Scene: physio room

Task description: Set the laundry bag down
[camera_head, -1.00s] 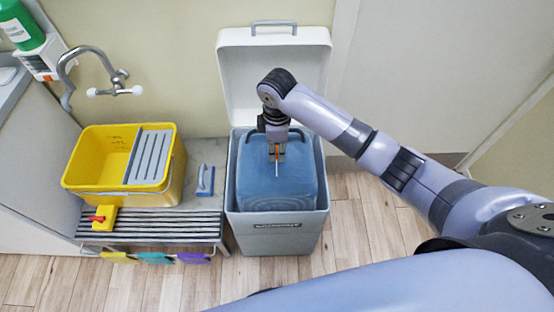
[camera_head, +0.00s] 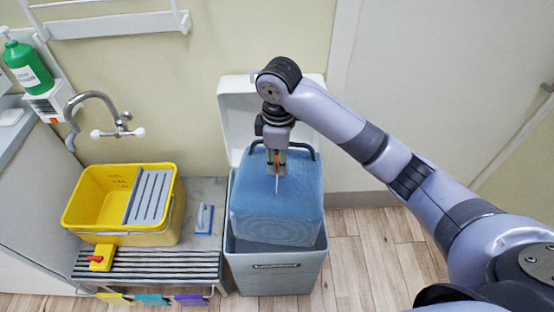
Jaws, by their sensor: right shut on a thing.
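The blue laundry bag (camera_head: 277,208) hangs upright under my right gripper (camera_head: 277,172). The gripper is shut on the bag's top, near a dark handle loop; an orange and white piece shows between the fingers. The bag's lower part is over the mouth of the grey laundry bin (camera_head: 277,278), and a strip of dark bin interior shows below its front edge. Whether the bag's underside is clear of the rim is hidden. My left gripper is not in view.
The bin's white lid (camera_head: 236,120) stands open behind the bag. A slatted bench (camera_head: 150,265) to the left bears a yellow bucket (camera_head: 85,212), a blue-handled scraper (camera_head: 204,220) and a small yellow-red item (camera_head: 101,258). Wooden floor (camera_head: 385,250) right of the bin is clear.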

